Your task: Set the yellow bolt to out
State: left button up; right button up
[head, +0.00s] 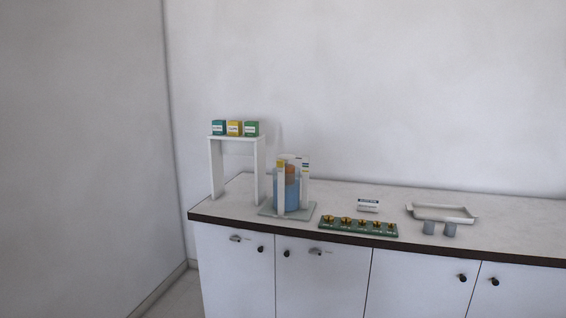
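No part is clearly recognisable as a yellow bolt at this size. A stand with a blue cylinder (291,190) between pale uprights is on the counter, left of the middle. Inside the cylinder's upper part is an orange piece (290,174). A small yellow patch (281,163) shows at the top of its left upright, and blue and yellow marks (305,165) show at the top right. I cannot tell whether either patch is a bolt or how it is set. Neither of my grippers is in view.
A white riser (260,170) holds green and yellow boxes (234,128). A green strip with several brass pieces (358,227), a small white labelled block (368,205), a pale tray (442,213) and two grey cylinders (429,228) are on the counter (520,228). Cabinet doors with dark knobs are below.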

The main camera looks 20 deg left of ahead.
aim_at(279, 164)
jog(key=i+l, duration=0.15)
jog(key=i, duration=0.45)
jog(key=i+l+u, duration=0.1)
jog(key=i, duration=0.5)
